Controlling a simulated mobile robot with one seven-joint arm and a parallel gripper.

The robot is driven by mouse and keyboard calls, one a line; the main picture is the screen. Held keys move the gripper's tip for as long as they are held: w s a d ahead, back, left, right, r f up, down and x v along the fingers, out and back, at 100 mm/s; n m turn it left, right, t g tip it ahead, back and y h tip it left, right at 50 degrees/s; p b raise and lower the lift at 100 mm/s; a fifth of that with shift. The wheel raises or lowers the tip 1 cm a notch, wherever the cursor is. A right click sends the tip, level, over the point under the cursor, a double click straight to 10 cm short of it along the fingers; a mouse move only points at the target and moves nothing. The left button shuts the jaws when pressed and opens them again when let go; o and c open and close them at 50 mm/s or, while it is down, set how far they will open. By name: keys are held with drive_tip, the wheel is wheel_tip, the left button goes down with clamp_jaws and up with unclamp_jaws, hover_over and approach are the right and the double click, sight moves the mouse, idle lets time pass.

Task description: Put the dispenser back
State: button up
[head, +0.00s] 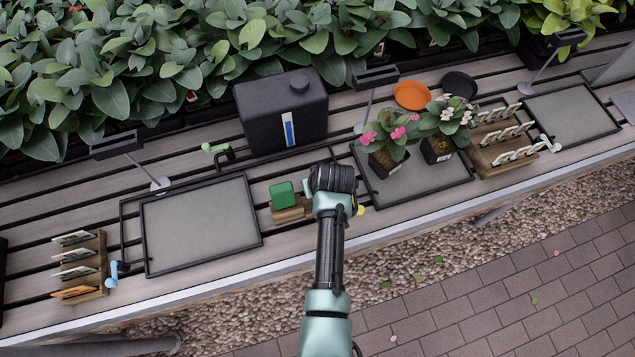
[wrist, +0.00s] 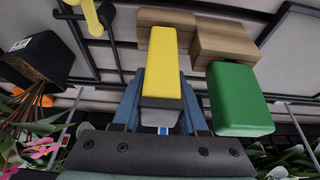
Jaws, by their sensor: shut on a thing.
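A yellow dispenser (wrist: 162,75) is between the blue fingers of my gripper (wrist: 162,92) in the wrist view, and the gripper is shut on it. The dispenser's far end overlaps a wooden block (wrist: 178,17); I cannot tell whether they touch. A second wooden block (wrist: 225,42) beside it bears a green dispenser (wrist: 238,100). In the head view the green dispenser (head: 283,194) stands on the wooden stand (head: 288,215), just left of my wrist. My wrist hides the fingers and the yellow dispenser there.
A black tank (head: 268,115) stands behind. A tray with two potted flowers (head: 390,160) is to the right, an empty tray (head: 200,228) to the left. A yellow handle (head: 361,210) is close to my wrist on the right. Wooden racks of cards (head: 88,265) stand farther out.

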drive_tip(key=o, duration=1.2)
